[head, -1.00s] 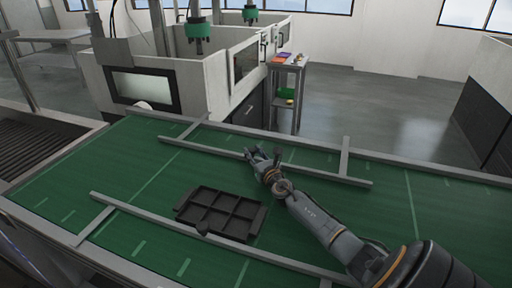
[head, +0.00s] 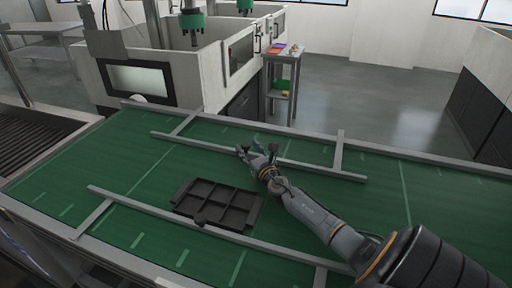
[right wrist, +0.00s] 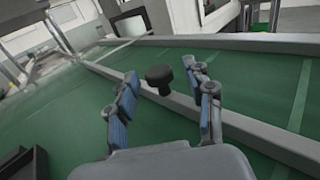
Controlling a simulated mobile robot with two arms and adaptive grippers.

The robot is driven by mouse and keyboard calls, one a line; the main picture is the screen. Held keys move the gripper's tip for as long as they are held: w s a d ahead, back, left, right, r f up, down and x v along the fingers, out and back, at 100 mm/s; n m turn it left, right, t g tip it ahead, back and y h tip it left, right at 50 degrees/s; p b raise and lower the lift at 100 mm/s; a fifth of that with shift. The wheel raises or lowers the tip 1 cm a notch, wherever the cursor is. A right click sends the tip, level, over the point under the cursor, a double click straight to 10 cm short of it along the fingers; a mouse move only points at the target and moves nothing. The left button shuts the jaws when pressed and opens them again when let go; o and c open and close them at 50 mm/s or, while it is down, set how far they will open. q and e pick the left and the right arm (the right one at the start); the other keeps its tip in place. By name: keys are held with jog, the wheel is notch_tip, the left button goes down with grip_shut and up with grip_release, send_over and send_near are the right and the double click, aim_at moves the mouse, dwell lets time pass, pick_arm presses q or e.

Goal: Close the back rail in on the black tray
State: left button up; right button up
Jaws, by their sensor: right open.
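The black tray (head: 228,188), divided into several compartments, lies on the green belt between two grey rails. Its dark edge also shows at the lower left of the right wrist view (right wrist: 38,168). The back rail (head: 320,170) runs behind the tray, with a wide strip of belt between them. It crosses the right wrist view diagonally (right wrist: 270,133). A black knob (right wrist: 159,76) on this rail shows between my fingertips. My right gripper (head: 257,150) is open at the back rail, its fingers (right wrist: 163,78) on either side of the knob. I cannot tell whether they touch it. My left gripper is out of view.
The front rail (head: 140,207) runs close along the tray's near side. Short cross bars (head: 339,150) join the back rail to the belt's far edge (head: 400,154). A white tank machine (head: 190,75) and a small stand (head: 283,57) are beyond. Open belt lies left of the tray.

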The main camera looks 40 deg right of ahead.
jog(key=v, duration=1.1)
jog(key=shift+s+r, duration=0.1)
jog(key=shift+s, duration=0.05)
jog(key=shift+o, duration=0.2)
